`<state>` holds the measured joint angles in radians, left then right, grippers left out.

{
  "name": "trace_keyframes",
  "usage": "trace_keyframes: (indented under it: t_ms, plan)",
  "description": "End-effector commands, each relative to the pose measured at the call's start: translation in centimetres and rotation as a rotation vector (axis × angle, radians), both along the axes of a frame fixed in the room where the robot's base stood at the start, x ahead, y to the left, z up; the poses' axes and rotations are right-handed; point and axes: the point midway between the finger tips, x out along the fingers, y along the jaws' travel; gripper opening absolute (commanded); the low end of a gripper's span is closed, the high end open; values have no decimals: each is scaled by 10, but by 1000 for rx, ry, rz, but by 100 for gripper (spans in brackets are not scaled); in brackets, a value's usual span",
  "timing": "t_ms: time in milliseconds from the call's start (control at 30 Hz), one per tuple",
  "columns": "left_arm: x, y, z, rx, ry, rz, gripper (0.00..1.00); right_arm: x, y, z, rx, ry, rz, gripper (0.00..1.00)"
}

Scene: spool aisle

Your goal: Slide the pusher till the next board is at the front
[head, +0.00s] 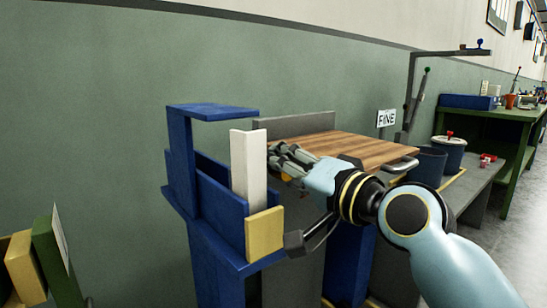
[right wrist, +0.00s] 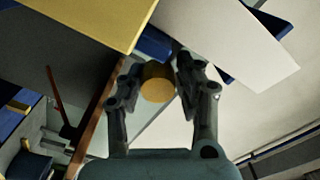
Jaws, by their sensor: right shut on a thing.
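A blue stand (head: 180,160) holds an upright white board (head: 248,165). A yellow block (head: 265,235) sits at its near edge, lower than the white board. My right gripper (head: 284,165) reaches in from the right beside the white board. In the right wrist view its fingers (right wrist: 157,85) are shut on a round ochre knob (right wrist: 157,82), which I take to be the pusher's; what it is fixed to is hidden. The yellow block (right wrist: 75,20) and white board (right wrist: 225,45) show large there. My left gripper is not in view.
A wooden top (head: 350,148) lies right behind my right gripper. A dark bent bar with a block (head: 295,243) sticks out near the stand. A green-edged rack (head: 50,260) stands at lower left. A grey bench with buckets (head: 449,155) is to the right.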

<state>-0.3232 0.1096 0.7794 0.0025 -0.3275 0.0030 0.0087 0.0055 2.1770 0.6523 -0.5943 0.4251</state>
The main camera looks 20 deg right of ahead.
Motion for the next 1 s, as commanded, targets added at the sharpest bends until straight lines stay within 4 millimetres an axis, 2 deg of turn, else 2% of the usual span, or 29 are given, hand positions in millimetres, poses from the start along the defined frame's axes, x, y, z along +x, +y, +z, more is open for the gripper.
trace_keyframes:
  t_ms: [133,300,333,500,833,1000]
  plan:
    - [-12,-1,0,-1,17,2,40,-6,-2,-5,-10,10,1,0]
    - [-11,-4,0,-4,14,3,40,-6,-2,-6,-10,11,1,0]
    - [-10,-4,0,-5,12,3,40,-6,-2,-6,-10,11,1,35]
    - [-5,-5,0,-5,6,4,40,-6,-2,-5,-8,11,1,55]
    - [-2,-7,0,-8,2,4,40,-10,-4,-3,-6,5,1,55]
    - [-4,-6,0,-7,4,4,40,-36,-13,-4,-10,7,2,55]
